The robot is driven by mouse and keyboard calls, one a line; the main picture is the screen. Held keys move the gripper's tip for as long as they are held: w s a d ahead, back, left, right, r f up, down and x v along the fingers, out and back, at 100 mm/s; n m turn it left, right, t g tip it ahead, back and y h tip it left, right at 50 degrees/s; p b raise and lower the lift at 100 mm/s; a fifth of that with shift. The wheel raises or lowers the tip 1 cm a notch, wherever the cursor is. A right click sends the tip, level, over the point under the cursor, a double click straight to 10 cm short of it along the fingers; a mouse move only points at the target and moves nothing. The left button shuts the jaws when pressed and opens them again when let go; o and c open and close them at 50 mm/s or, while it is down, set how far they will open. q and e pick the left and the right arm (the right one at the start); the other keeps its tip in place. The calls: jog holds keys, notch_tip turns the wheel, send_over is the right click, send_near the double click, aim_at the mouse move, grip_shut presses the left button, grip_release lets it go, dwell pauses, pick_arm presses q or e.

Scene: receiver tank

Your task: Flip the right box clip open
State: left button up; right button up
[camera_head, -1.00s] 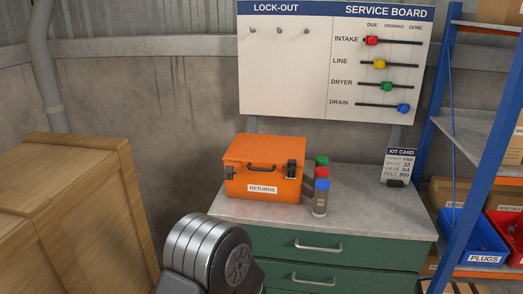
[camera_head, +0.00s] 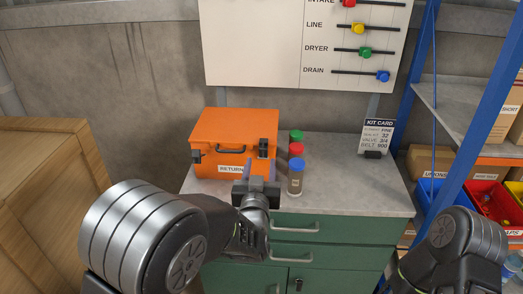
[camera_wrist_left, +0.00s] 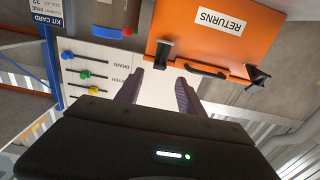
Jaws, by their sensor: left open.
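An orange box (camera_head: 232,132) labelled RETURNS stands closed on the workbench top. Its right clip (camera_head: 263,148) is a dark latch on the front right; it shows upside down in the left wrist view (camera_wrist_left: 163,51). The left clip (camera_head: 196,156) is on the other side and also shows in the left wrist view (camera_wrist_left: 258,76). I cannot tell surely whether the right clip is latched. My left gripper (camera_head: 262,170) is open and empty, in front of the box's right part, just below the right clip. Its fingers (camera_wrist_left: 160,88) show apart in the wrist view. My right gripper is out of view.
Several capped bottles (camera_head: 296,170) stand close right of the box. A kit card (camera_head: 378,136) stands at the bench's back right. A wooden crate (camera_head: 50,180) is at left, and a blue-framed shelf (camera_head: 468,110) is at right.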

aim_at(263, 150)
pick_arm(q)
jog(key=w+p, duration=0.1)
jog(key=w, duration=0.5)
jog(key=shift+p, duration=0.4)
jog(key=shift+w, duration=0.55)
jog(key=shift+c, duration=0.2)
grip_shut()
